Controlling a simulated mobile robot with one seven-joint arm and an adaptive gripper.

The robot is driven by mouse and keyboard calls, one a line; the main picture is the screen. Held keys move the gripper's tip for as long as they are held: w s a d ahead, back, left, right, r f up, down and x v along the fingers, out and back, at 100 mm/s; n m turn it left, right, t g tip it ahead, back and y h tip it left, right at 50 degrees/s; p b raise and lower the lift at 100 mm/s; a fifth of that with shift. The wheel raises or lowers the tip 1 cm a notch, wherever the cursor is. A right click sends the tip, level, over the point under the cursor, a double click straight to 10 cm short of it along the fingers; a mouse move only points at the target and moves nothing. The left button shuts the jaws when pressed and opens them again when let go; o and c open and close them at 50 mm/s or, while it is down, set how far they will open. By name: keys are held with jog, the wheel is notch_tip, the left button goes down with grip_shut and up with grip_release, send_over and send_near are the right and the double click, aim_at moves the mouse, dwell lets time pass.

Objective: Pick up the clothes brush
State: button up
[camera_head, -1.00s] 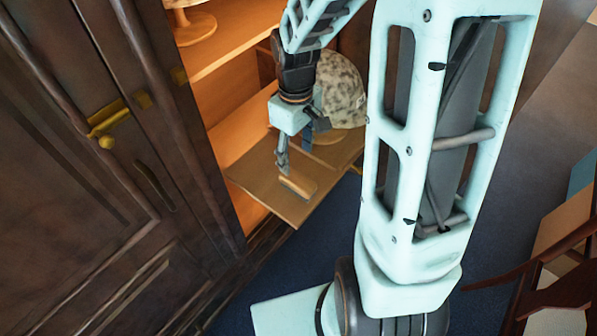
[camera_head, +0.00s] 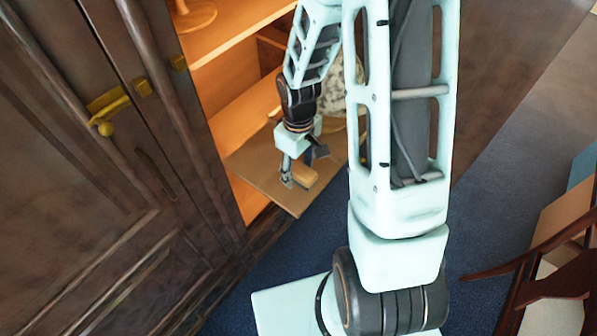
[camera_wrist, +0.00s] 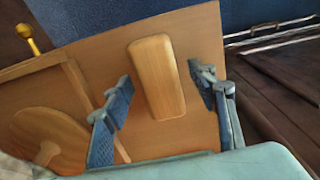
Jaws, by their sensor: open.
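The clothes brush (camera_wrist: 157,78) has a plain, light wooden back and lies on a pull-out wooden board (camera_wrist: 203,38). In the wrist view the brush lies between the two open fingers of my gripper (camera_wrist: 163,96), with a gap on each side. In the head view my gripper (camera_head: 302,170) is low over the board (camera_head: 255,165), right at the brush (camera_head: 304,176), which its fingers partly cover. Nothing is held. The underside of the brush is hidden.
The board juts from an open dark cabinet (camera_head: 90,190) with lit shelves (camera_head: 225,45). A mottled rounded object (camera_head: 332,95) stands behind my gripper, partly hidden by my arm. A round wooden piece (camera_wrist: 45,138) is at lower left in the wrist view. Blue floor (camera_head: 490,215) lies beyond the board.

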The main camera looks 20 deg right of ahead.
jog(key=c, duration=1.3)
jog(key=shift+r, duration=0.15)
